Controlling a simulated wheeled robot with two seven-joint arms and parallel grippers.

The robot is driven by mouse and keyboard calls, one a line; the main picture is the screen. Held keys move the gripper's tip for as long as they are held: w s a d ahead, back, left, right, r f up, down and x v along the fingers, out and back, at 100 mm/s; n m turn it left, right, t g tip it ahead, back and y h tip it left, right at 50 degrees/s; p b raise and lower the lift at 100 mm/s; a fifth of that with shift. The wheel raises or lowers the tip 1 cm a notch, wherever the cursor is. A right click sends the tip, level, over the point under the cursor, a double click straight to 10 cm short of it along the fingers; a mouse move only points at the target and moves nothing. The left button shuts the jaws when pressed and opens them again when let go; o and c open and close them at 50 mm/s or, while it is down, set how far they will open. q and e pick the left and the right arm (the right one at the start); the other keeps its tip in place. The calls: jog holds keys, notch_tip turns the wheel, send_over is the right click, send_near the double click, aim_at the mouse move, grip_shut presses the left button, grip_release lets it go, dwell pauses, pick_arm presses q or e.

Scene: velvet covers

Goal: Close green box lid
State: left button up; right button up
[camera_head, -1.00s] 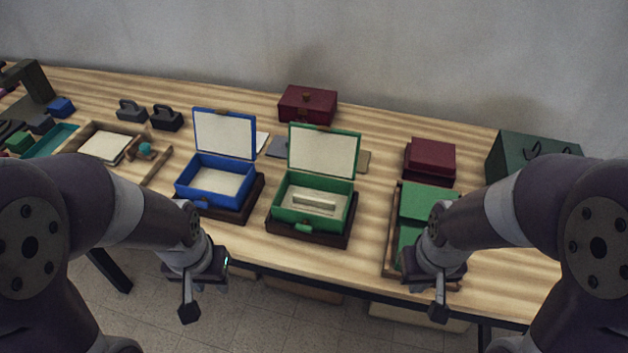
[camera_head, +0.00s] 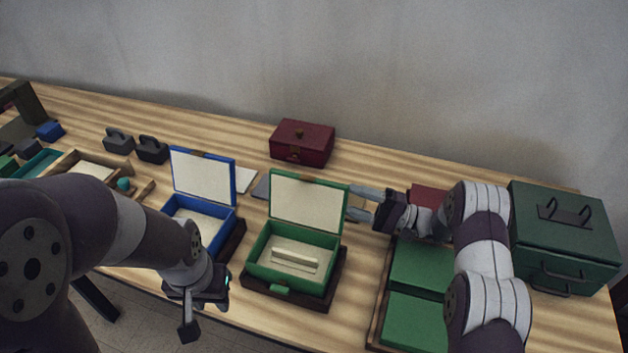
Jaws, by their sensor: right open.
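The green box (camera_head: 262,269) stands on a dark base near the front edge of the table. Its lid (camera_head: 306,203) is open and upright at the back, with the cream lining facing me. A pale bar-like piece lies inside the box. My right gripper (camera_head: 358,203) is open, just right of the lid, with its fingers pointing left near the lid's right edge. I cannot tell whether a finger touches the lid. My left gripper (camera_head: 190,312) hangs at the front edge of the table, in front of the blue box; its opening is unclear.
The blue box (camera_head: 203,177) stands open left of the green box. A closed maroon box (camera_head: 302,143) sits behind. Green blocks (camera_head: 422,266) in a tray lie to the right, near a dark green case (camera_head: 566,237). A wall closes off the back.

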aim_at(311, 187)
jog(key=p+x, duration=0.2)
jog(key=x, duration=0.7)
jog(key=shift+a+r, duration=0.25)
jog(key=shift+a, duration=0.1)
jog(key=shift+w+a, duration=0.2)
jog(key=shift+a, duration=0.3)
grip_shut()
